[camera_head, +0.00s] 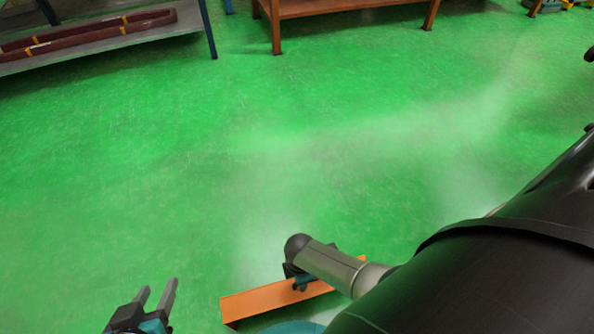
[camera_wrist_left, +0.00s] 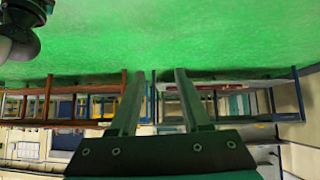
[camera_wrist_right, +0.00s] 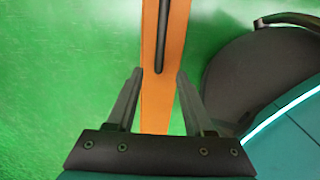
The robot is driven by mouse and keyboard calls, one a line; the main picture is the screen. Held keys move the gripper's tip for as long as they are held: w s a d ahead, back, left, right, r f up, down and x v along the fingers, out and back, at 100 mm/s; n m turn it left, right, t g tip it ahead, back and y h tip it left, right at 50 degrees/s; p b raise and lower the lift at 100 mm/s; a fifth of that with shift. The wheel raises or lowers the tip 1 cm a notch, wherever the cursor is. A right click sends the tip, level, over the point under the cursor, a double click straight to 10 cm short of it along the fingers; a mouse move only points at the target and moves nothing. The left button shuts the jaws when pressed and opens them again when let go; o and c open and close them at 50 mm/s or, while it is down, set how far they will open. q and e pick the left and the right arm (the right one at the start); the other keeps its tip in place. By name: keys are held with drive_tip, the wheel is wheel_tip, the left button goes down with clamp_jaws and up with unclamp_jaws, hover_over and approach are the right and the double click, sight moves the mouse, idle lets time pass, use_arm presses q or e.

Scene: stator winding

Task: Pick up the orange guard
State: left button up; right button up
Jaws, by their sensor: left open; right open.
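The orange guard (camera_head: 255,302) is a long flat orange bar at the bottom middle of the head view, partly covered by my right arm. In the right wrist view the guard (camera_wrist_right: 156,115) runs up the middle, with a dark rod along its upper part. My right gripper (camera_wrist_right: 160,74) is open, with one finger on each side of the guard; I cannot tell whether they touch it. In the head view this gripper is mostly hidden behind its arm. My left gripper (camera_head: 158,287) is open and empty, left of the guard. Its open fingers also show in the left wrist view (camera_wrist_left: 160,72).
The green floor (camera_head: 220,150) is clear across the middle. A grey table (camera_head: 110,45) with dark red beams (camera_head: 85,32) stands at the back left. An orange-brown table (camera_head: 340,8) stands at the back middle.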

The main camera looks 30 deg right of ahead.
sight(298, 294)
drive_tip(key=shift+a+f+b, duration=0.1)
drive_tip(key=shift+f+b, duration=0.45)
drive_tip(key=shift+f, duration=0.05)
drive_tip(key=shift+w+f+b, duration=0.1)
drive_tip(key=shift+f+b, duration=0.3)
drive_tip(key=shift+f, duration=0.05)
drive_tip(key=shift+f+b, duration=0.55)
drive_tip(key=shift+f, duration=0.05)
use_arm(q)
drive_tip(key=d+r+t+h, duration=0.3)
drive_tip(key=d+t, duration=0.2)
drive_tip(key=t, duration=0.1)
drive_tip(key=shift+w+d+n, duration=0.3)
drive_tip(key=shift+d, duration=0.05)
use_arm(e)
drive_tip(key=shift+f, duration=0.3)
clamp_jaws()
drive_tip(key=shift+w, duration=0.1)
